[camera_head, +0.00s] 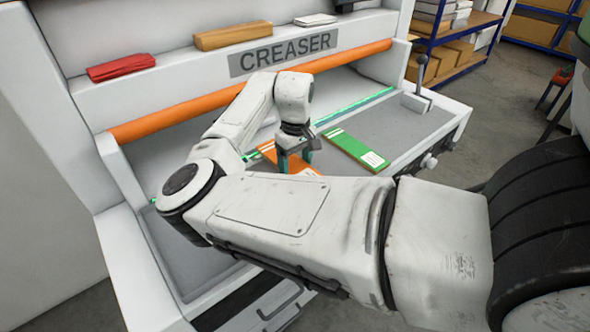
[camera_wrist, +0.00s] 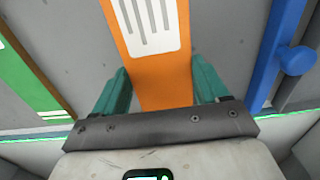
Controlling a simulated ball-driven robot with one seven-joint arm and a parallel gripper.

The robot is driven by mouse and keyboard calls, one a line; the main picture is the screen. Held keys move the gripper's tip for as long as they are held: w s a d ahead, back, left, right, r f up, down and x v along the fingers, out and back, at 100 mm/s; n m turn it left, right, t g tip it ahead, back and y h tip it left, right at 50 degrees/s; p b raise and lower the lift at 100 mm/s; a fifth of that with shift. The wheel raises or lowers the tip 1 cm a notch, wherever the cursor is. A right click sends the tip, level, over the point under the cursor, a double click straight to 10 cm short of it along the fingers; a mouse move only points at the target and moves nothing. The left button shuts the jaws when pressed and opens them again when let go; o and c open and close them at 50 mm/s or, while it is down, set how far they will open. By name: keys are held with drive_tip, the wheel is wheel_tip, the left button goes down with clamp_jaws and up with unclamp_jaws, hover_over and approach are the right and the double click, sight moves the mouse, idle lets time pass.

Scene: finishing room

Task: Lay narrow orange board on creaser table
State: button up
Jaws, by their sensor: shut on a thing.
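The narrow orange board (camera_head: 268,150) with a white label is at the grey bed of the creaser table (camera_head: 425,120), partly hidden by my arm in the head view. It also shows in the wrist view (camera_wrist: 165,85), running lengthwise between the fingers. My gripper (camera_head: 294,160) is shut on the orange board, with a teal finger on each side of it in the wrist view (camera_wrist: 160,92). I cannot tell whether the board touches the bed.
A green board (camera_head: 352,148) with white labels lies on the bed to the right. A blue part (camera_wrist: 285,50) shows at the right in the wrist view. An orange roller (camera_head: 350,57) spans the back. A lever (camera_head: 420,85) stands at the far right. Grey bed between green board and lever is clear.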

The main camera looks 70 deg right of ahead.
sight(295, 166)
drive_tip(key=shift+w+d+f+p, duration=0.15)
drive_tip(key=shift+f+p, duration=0.25)
drive_tip(key=shift+f, duration=1.3)
drive_tip(key=shift+f, duration=0.15)
drive_tip(key=o, duration=1.1)
drive_tip(key=shift+c, duration=0.2)
wheel_tip(295, 166, up, 12)
drive_tip(key=b, duration=0.1)
